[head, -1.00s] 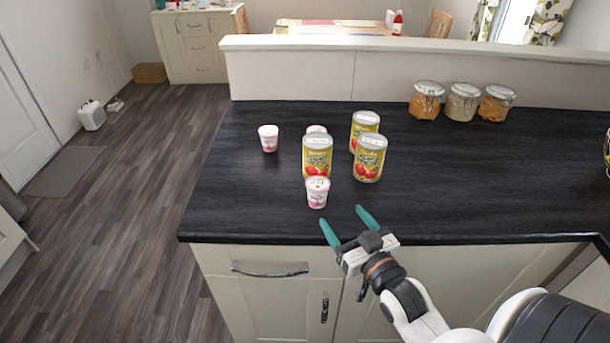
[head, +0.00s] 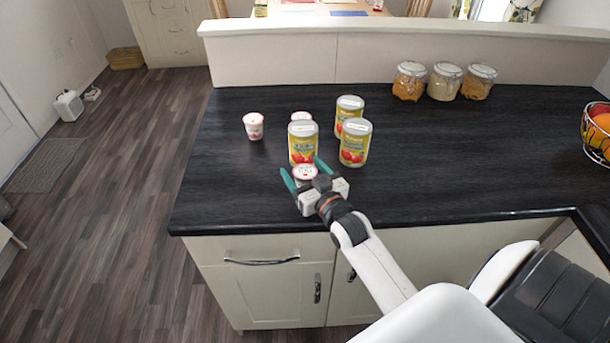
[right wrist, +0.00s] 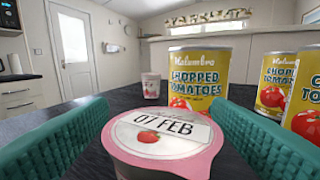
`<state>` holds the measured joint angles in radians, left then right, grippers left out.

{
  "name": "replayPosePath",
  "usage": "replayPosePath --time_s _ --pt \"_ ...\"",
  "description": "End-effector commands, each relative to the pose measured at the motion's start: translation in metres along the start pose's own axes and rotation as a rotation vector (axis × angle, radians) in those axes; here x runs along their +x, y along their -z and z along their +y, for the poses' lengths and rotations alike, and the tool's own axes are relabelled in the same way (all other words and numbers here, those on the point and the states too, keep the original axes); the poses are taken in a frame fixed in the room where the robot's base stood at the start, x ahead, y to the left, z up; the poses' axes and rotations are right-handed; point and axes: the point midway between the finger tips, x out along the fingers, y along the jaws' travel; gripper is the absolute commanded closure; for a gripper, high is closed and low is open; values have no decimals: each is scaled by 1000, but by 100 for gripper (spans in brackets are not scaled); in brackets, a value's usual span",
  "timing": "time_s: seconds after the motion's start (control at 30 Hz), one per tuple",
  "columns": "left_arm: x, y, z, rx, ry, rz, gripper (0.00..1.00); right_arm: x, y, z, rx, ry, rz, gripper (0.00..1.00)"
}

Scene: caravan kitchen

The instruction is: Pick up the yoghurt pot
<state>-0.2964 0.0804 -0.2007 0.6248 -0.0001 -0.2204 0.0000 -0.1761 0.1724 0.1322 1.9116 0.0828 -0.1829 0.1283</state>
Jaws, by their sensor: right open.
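A white yoghurt pot with a pink-rimmed lid (head: 305,171) stands on the dark worktop in front of a tomato can. It fills the lower middle of the right wrist view (right wrist: 165,135), its lid printed "07 FEB". My right gripper (head: 304,176) is open, with one teal finger on each side of this pot; I cannot tell whether they touch it. The gripper hides the pot's lower part in the head view. A second pot (head: 253,126) stands further left, and a third (head: 301,117) is partly hidden behind the front can. My left gripper is not in view.
Three chopped tomato cans stand close behind the near pot: front (head: 301,150), right (head: 354,144), back (head: 348,108). Several clip-top jars (head: 443,82) stand by the low wall. A fruit basket (head: 597,133) is at the right edge. The worktop's left front is clear.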

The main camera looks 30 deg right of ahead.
Motion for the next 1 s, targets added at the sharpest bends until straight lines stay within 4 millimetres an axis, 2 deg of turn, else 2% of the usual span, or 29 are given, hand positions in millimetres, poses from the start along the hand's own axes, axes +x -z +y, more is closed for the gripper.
replayPosePath --time_s 0.1,0.37,0.6,0.7,0.87,1.0 --pt "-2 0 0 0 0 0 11 11 0 0 -1 0 0 26" --pt "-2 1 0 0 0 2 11 12 1 0 -1 0 1 28" --pt "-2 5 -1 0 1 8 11 12 1 0 -1 0 1 67" --pt "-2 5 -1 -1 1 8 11 12 0 0 -1 0 0 78" --pt "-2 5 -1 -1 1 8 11 12 0 0 -1 0 0 78" --pt "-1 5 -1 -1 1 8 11 12 -12 0 -2 0 -3 78"
